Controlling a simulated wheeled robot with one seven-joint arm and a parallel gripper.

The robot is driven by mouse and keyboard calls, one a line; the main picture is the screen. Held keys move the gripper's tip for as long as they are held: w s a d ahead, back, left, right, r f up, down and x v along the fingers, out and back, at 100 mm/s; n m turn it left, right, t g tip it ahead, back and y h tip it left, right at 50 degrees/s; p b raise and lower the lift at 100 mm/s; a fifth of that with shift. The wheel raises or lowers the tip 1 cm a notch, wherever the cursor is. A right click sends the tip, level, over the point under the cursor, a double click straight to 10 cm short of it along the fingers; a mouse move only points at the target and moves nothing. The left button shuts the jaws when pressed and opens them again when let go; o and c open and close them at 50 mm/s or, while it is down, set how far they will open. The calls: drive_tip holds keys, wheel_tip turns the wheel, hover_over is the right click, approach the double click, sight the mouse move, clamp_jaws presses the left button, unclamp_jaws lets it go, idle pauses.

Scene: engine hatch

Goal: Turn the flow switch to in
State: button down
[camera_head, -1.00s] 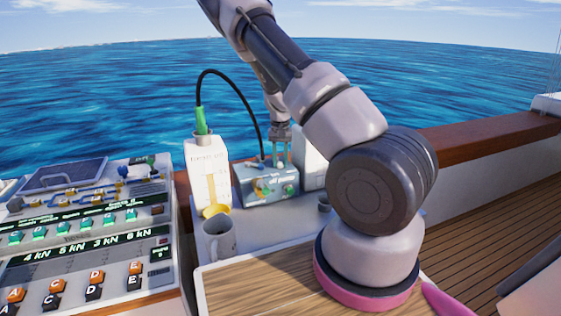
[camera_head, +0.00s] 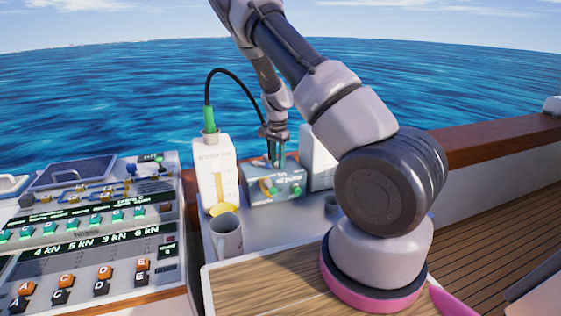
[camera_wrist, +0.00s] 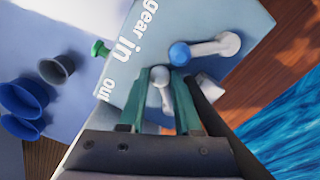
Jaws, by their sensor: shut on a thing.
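The grey-blue oil pump box (camera_head: 288,178) stands on the white counter. Its face in the wrist view (camera_wrist: 118,78) carries the words "gear", "in" and "out". My gripper (camera_head: 275,160) is at the top of the box, pointing down. In the wrist view my green fingertips (camera_wrist: 161,84) are shut on a small pale lever (camera_wrist: 160,76), which I take for the flow switch. It sits to the right of the "in" and "out" words. Its exact setting is hard to tell. A second white lever with a blue round end (camera_wrist: 205,49) lies just beyond the fingers.
A white bottle (camera_head: 212,165) with a green neck and black hose stands left of the box. A grey mug (camera_head: 226,238) is in front of it. A white container (camera_head: 318,160) stands right of the box. A control panel (camera_head: 90,235) fills the left.

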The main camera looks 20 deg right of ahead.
drive_tip(key=shift+w+a+m, duration=0.2)
drive_tip(key=shift+m, duration=0.2)
idle(0.3)
drive_tip(key=c, duration=0.6)
unclamp_jaws()
wheel_tip(320, 180, up, 11)
